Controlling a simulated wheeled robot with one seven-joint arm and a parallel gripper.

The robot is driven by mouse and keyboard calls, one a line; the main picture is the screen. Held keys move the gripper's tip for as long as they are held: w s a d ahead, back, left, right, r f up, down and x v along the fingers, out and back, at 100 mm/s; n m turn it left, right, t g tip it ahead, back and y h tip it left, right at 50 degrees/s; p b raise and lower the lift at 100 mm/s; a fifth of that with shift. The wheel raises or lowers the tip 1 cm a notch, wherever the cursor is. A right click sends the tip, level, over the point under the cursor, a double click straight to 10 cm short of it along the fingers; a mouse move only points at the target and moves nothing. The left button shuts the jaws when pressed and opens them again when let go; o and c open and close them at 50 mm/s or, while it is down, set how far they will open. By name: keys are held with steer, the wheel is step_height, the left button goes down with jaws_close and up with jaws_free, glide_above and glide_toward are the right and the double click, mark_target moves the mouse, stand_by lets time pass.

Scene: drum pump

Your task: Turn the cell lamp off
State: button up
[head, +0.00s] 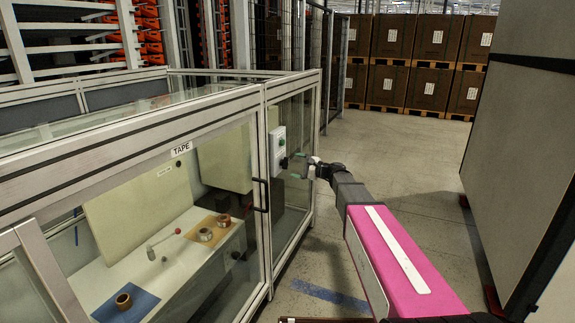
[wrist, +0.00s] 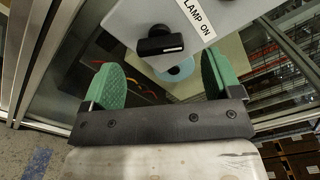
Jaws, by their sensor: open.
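The grey switch box (head: 278,148) is mounted on the frame of the glass-walled cell in the head view. In the wrist view the box (wrist: 205,22) bears a label (wrist: 196,18) reading "LAMP ON". A black rotary knob (wrist: 160,42) with a white line sticks out from the box, its handle lying roughly crosswise. My gripper (wrist: 162,80) is open, with its green pads apart and nothing between them. The knob is just ahead of the gap between the pads, apart from both. In the head view my gripper (head: 301,168) is right beside the box.
The cell (head: 130,130) has glass panels, a "TAPE" label (head: 181,149) and a black door handle (head: 262,195). Tape rolls (head: 205,234) lie inside. A large grey panel (head: 520,130) stands at the right. Stacked brown boxes (head: 437,37) stand behind. The floor between is clear.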

mark_target(287, 162)
steer(key=shift+x, duration=2.55)
steer(key=shift+s, duration=0.1)
steer(key=c, duration=0.9)
